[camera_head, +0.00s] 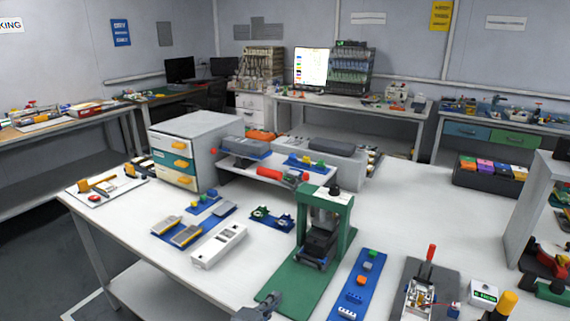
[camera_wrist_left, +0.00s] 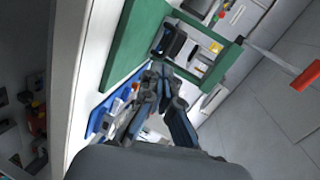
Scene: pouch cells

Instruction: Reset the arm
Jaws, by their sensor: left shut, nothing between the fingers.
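My left gripper (camera_head: 262,306) shows at the bottom edge of the head view, in front of the near edge of the green press's base. It is shut and empty. In the left wrist view the dark fingers of the left gripper (camera_wrist_left: 158,72) come together at their tips, with nothing between them. The green press (camera_head: 324,232) stands upright on its green base plate on the white table. In the left wrist view the press's green frame (camera_wrist_left: 208,38) lies beyond the fingertips. I cannot tell the exact gap between them. My right gripper is in neither view.
The white table (camera_head: 130,222) carries a blue strip with small blocks (camera_head: 357,285), a white slotted block (camera_head: 217,245), a board with a red-handled lever (camera_head: 428,275) and a drawer cabinet (camera_head: 195,150). Bare tabletop shows right of the press and at the left front.

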